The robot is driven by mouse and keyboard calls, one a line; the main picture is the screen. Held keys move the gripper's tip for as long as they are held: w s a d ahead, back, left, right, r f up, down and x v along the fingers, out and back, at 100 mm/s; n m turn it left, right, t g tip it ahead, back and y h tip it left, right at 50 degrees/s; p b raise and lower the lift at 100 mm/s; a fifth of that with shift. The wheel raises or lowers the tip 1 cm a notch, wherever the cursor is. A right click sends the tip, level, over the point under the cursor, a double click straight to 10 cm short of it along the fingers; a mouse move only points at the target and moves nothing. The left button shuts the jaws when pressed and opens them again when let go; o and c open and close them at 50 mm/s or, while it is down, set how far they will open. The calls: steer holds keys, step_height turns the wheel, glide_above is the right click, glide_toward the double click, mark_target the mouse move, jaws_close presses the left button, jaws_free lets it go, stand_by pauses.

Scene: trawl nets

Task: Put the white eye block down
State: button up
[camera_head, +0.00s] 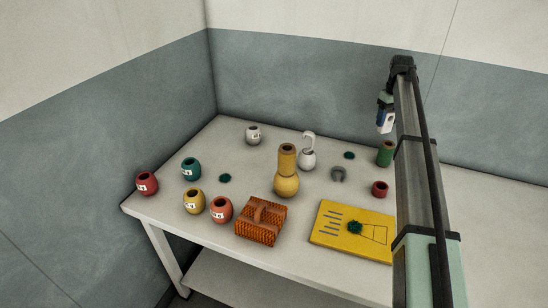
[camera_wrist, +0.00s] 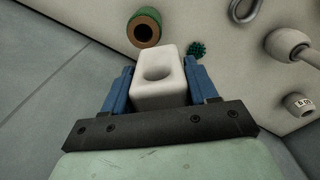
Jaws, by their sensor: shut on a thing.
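The white eye block (camera_wrist: 158,92) is a pale block with a rounded hollow in its face. In the wrist view it sits between the blue fingers of my gripper (camera_wrist: 159,72), which is shut on it. In the head view my gripper (camera_head: 384,111) is raised above the back right of the table, with the white block showing at its lower end against the grey wall. The block is clear of the table. Its far side is hidden.
The white table (camera_head: 225,148) carries a green cylinder (camera_head: 385,153), a red ring-like piece (camera_head: 380,188), a grey shackle (camera_head: 338,173), a white hooked piece (camera_head: 307,158), a yellow stacked piece (camera_head: 286,180), an orange crate (camera_head: 261,222) and a yellow board (camera_head: 328,222). Several labelled pots stand left.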

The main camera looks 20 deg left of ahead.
steer(key=s+a+n, duration=0.3)
steer(key=s+a, duration=0.1)
steer(key=a, duration=0.9)
steer(key=s+a+n, duration=0.3)
steer(key=s+a, duration=0.1)
steer(key=a, duration=1)
steer(key=s+a+n, duration=0.3)
steer(key=s+a, duration=0.1)
steer(key=a, duration=0.9)
steer(key=shift+n, duration=0.3)
steer(key=shift+a+f, duration=0.15)
steer(key=shift+f, duration=2.35)
steer(key=shift+a+f, duration=0.15)
steer(key=shift+f, duration=2.35)
steer(key=shift+a+f, duration=0.15)
steer(key=shift+f, duration=2.35)
steer(key=shift+f, duration=0.15)
steer(key=o, duration=1.1)
step_height(320, 180, up, 12)
steer(key=shift+r, duration=0.15)
